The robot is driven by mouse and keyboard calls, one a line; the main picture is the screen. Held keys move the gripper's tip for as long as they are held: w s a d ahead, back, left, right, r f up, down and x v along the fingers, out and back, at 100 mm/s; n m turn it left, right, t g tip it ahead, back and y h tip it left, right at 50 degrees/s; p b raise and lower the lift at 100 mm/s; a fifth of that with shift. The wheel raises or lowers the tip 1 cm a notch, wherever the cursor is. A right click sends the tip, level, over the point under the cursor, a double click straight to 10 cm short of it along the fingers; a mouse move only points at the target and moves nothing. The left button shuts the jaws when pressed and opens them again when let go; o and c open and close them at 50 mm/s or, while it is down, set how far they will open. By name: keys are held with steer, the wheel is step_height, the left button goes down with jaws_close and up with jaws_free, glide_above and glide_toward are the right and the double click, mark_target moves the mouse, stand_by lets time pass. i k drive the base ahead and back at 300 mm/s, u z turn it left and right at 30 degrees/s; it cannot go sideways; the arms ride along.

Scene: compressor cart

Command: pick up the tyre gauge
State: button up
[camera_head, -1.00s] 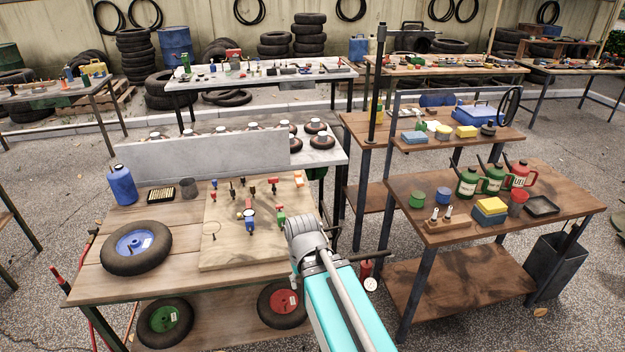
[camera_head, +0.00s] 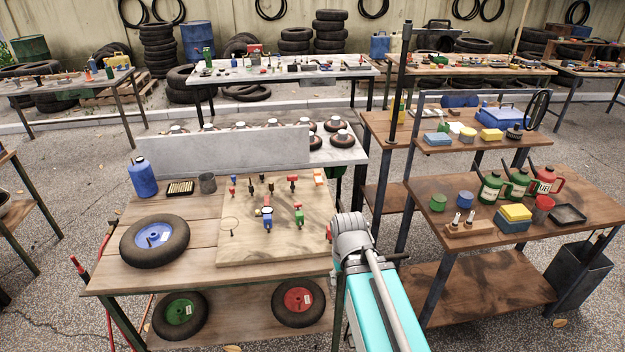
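A small blue piece with a round pale dial (camera_head: 267,212) stands or lies on the pale wooden board (camera_head: 240,248) on the left bench. It looks like a gauge, but it is too small to be sure. Several red, green and orange fittings (camera_head: 298,214) are spread around it. My arm (camera_head: 375,290) rises at the bottom, with its grey joint just right of the board. My gripper's fingers are hidden behind the arm, so I cannot see whether they hold anything. A short dark bar shows at the arm's right side.
The left bench (camera_head: 118,278) also carries a wheel with a blue hub (camera_head: 155,241), a blue bottle (camera_head: 142,178) and a grey cup (camera_head: 207,183). A brown two-tier bench (camera_head: 470,268) with cans stands close on the right. Paved floor (camera_head: 60,235) is open at left.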

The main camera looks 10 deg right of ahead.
mark_target(318, 177)
steer(key=z, duration=0.1)
steer(key=i, duration=1)
steer(key=u, duration=0.1)
